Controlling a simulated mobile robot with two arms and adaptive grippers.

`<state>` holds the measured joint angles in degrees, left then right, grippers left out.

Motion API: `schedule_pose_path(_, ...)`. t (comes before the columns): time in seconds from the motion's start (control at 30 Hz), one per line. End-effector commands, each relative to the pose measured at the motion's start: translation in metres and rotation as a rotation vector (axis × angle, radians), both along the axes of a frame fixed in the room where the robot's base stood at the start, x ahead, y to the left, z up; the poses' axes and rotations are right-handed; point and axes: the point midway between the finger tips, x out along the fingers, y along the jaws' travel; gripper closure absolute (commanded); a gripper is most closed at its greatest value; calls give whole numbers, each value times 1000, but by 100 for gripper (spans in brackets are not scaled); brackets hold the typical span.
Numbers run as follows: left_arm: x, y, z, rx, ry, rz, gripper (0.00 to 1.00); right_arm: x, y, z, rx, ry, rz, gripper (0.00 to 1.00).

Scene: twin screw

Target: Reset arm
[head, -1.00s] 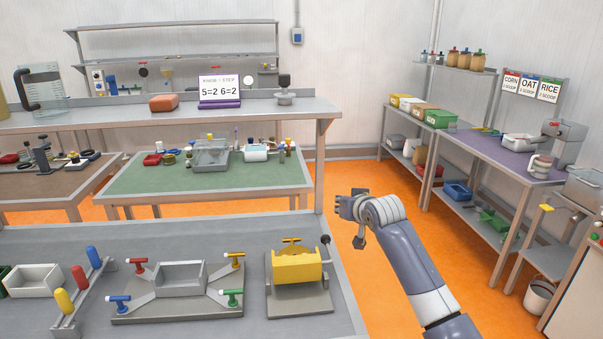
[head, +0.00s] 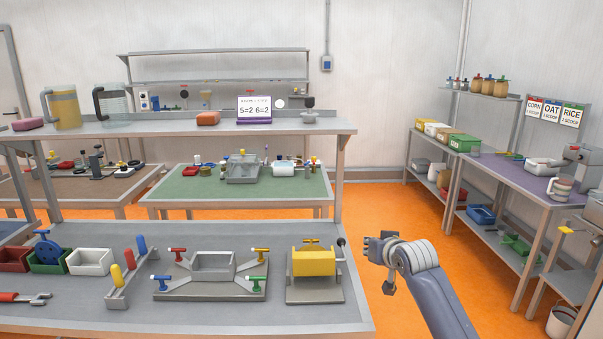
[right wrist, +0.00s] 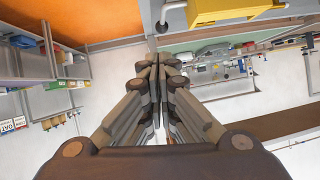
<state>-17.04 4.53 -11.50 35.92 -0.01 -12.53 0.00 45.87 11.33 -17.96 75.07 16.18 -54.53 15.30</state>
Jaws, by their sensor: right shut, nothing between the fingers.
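My right arm reaches in from the bottom right of the head view. Its gripper (head: 383,262) hangs over the orange floor, just right of the grey workbench and clear of it. In the right wrist view the fingers of the right gripper (right wrist: 158,75) are together with nothing between them. My left gripper does not show. On the workbench, a grey box fixture (head: 213,266) with red, yellow, blue and green handles stands left of a yellow block fixture (head: 313,262) on a grey base. The yellow block also shows in the right wrist view (right wrist: 222,10), apart from the fingers.
The grey workbench (head: 200,318) fills the lower left, with white, green and red bins and a red-handled wrench (head: 28,298). A green-topped table (head: 290,192) stands behind it. A purple-topped table (head: 510,180) is at right. Open orange floor (head: 400,205) lies between.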

Motion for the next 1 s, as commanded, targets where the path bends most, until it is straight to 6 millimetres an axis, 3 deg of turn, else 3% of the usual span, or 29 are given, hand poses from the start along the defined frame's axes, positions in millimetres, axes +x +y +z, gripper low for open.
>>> schedule_pose_path(0.27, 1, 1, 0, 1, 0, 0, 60, -44, 9, -59, -32, 84, 27, 100)
schedule_pose_path(0.47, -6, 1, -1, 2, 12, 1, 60, -104, 16, -118, -66, 178, 56, 100)
schedule_pose_path(0.7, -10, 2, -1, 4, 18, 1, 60, -220, 16, -192, -122, 339, 87, 100)
schedule_pose_path(0.83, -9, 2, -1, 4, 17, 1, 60, -288, 11, -218, -150, 427, 98, 100)
schedule_pose_path(1.0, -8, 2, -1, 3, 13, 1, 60, -375, 2, -236, -185, 540, 106, 100)
